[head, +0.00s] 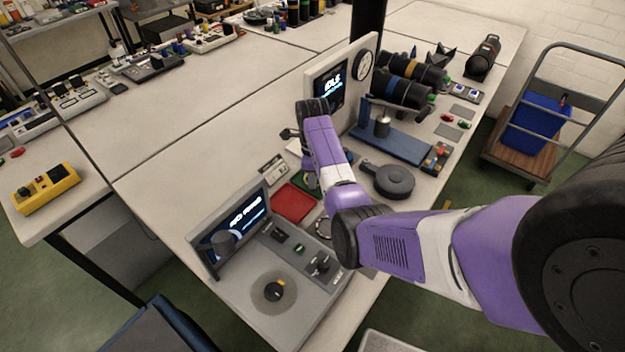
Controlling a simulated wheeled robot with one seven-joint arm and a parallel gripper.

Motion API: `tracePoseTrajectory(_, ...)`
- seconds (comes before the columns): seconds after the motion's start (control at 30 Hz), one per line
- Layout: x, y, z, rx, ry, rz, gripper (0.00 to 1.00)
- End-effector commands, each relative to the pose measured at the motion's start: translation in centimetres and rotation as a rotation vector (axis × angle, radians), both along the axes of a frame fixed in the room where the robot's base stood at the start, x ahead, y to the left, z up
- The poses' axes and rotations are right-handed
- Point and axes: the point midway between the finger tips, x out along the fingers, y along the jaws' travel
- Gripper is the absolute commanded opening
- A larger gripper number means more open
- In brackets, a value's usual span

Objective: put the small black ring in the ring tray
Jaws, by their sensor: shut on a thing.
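My arm reaches in from the right, and its wrist (314,108) is bent over the middle of the bench. I cannot make out the small black ring. A shallow red tray (293,203) lies on the bench left of my forearm. Part of a green tray (309,183) shows just behind it, mostly covered by my arm. I cannot tell which tray is the ring tray.
A grey console (240,225) with a screen and a black knob stands at the front. An upright panel (331,85) with a screen and dial rises behind my wrist. A round dark grey pan-like object (394,181) and a blue stand (397,143) are right of my arm.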

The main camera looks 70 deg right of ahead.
Motion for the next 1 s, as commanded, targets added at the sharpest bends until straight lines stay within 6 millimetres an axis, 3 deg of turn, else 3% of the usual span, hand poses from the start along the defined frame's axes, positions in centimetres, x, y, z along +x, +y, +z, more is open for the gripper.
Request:
tracePoseTrajectory(0.43, 0.0, 0.0, -0.8, -0.001, -0.001, 0.0, 0.0)
tracePoseTrajectory(0.47, 0.0, 0.0, -0.7, -0.001, -0.001, 0.0, 0.12)
tracePoseTrajectory(0.5, 0.0, 0.0, -0.7, -0.001, -0.001, 0.0, 0.17)
tracePoseTrajectory(0.8, 0.0, 0.0, -0.6, -0.001, -0.001, 0.0, 0.17)
tracePoseTrajectory(1.0, 0.1, -0.1, 1.1, -0.002, -0.003, 0.0, 0.17)
